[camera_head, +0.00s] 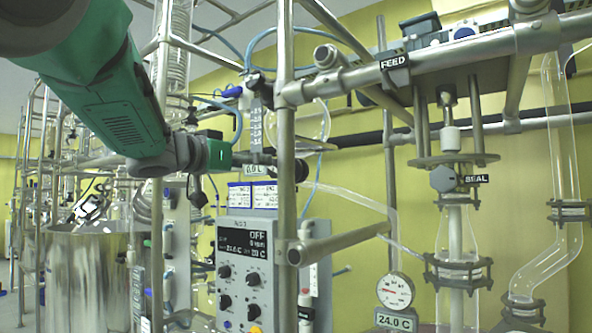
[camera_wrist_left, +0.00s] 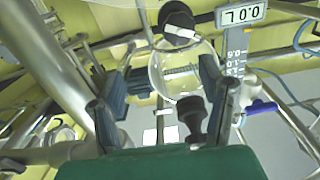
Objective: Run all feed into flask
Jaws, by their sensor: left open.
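A graduated glass feed vessel (camera_head: 255,128) hangs behind the steel frame in the head view. A sign (camera_head: 261,170) below it reads 0.0 L; the sign (camera_wrist_left: 240,14) shows upside down in the wrist view. A blue valve handle (camera_head: 232,92) sits at the vessel's top left; a blue handle (camera_wrist_left: 262,107) shows right of my fingers in the wrist view. My left gripper (camera_wrist_left: 165,105) is open, with round clear glass (camera_wrist_left: 172,72) and a black knob (camera_wrist_left: 192,112) showing between or beyond its fingers. In the head view the gripper (camera_head: 250,158) is near the vessel's lower end. I cannot identify the flask.
A FEED tag (camera_head: 394,62) hangs on the steel rail at upper right. A control box (camera_head: 245,265) reads OFF. A SEAL tag (camera_head: 475,179) marks a glass column, and a gauge (camera_head: 395,290) stands above a 24.0 C sign. Steel tubes closely surround my left arm.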

